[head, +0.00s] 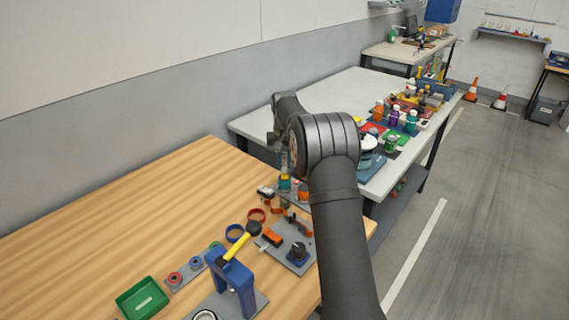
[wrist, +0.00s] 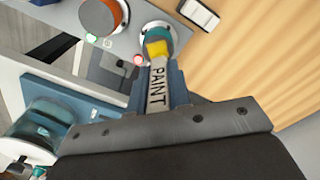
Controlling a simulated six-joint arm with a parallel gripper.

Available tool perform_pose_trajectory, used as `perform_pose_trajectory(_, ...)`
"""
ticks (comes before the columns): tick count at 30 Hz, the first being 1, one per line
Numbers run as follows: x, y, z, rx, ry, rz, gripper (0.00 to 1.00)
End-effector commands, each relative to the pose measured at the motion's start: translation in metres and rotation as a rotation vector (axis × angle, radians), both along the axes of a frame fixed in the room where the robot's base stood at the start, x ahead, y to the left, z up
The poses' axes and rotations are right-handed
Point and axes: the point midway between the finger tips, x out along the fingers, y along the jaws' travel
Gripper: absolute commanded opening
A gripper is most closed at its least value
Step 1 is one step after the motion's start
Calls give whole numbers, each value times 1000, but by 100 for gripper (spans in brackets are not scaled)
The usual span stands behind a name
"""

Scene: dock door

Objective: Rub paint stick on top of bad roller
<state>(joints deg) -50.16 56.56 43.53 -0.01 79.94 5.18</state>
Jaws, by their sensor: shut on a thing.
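My gripper (wrist: 158,86) is shut on the paint stick (wrist: 157,92), a pale stick lettered PAINT with a yellow tip. In the wrist view the tip overlaps the near side of a teal-topped roller (wrist: 158,32); I cannot tell whether it touches. A red light (wrist: 138,60) is near the teal roller and a green light (wrist: 92,37) near the orange one. In the head view my gripper (head: 284,162) is just above the teal roller (head: 285,183), with the orange roller (head: 303,192) to its right.
A black-and-white switch-like block (wrist: 198,14) lies beside the panel. A crowded white table (head: 340,95) stands behind my arm.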

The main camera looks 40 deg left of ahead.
Motion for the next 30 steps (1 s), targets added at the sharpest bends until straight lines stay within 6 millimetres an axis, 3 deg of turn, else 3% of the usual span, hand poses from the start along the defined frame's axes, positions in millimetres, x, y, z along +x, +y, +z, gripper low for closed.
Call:
perform_pose_trajectory(10, -14, -13, 2, 1, -1, 0, 0)
perform_pose_trajectory(12, -13, -13, 21, 5, -4, 0, 0)
perform_pose_trajectory(30, -13, -13, 72, 2, -2, 0, 0)
